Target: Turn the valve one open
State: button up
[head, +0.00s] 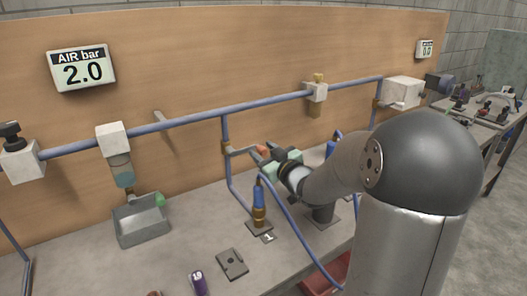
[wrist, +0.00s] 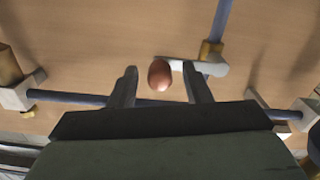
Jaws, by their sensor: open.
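A lever valve sits on the blue pipe drop in front of the wooden board, with a brass body (head: 227,148) that also shows in the wrist view (wrist: 211,50). Its pale grey lever (wrist: 208,68) reaches sideways and ends near a reddish round knob (wrist: 159,75). No label shows which valve is number one. My gripper (head: 264,156) is open at the lever's end. In the wrist view my gripper (wrist: 160,72) has one finger on each side of the knob, with visible gaps to both. The knob is partly hidden by my gripper in the head view.
A display (head: 82,68) reads AIR bar 2.0; a far one (head: 425,49) reads 0.0. A black-knobbed white block (head: 20,160) is at left. A blue-and-brass fitting (head: 259,205) stands close below my gripper, with a blue hose (head: 298,230). A grey tray (head: 140,222) sits left.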

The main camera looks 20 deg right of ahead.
jog(key=shift+w, duration=0.25)
grip_shut()
